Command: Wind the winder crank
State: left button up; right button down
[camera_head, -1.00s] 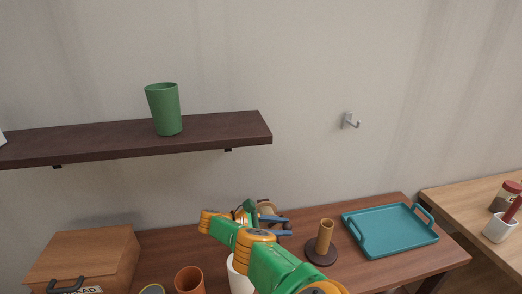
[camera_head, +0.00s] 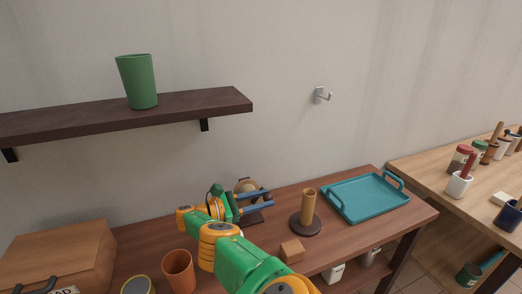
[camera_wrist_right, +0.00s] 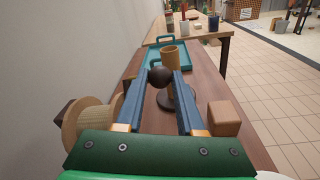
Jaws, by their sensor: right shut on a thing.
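The winder (camera_head: 247,187), with a tan spool and a dark base, stands on the brown table near the wall, partly hidden behind my right arm. Its spool (camera_wrist_right: 85,122) shows at the left in the right wrist view. A dark round crank knob (camera_wrist_right: 160,76) sits between the tips of my right gripper (camera_wrist_right: 156,82), whose blue fingers are shut on it. In the head view the right gripper (camera_head: 268,200) reaches across the winder, and the knob cannot be made out there. My left gripper is not in view.
A peg on a round dark base (camera_head: 306,225), a wooden block (camera_head: 291,250) and a teal tray (camera_head: 365,197) stand to the right. An orange cup (camera_head: 179,271) and a bread box (camera_head: 60,252) are at left. A shelf (camera_head: 190,110) holds a green cup (camera_head: 137,80).

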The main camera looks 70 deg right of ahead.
jog(key=shift+f, duration=0.1)
jog(key=c, duration=0.5)
grip_release()
jog(key=shift+c, duration=0.2)
jog(key=b+v, duration=0.4)
jog(key=v, duration=0.3)
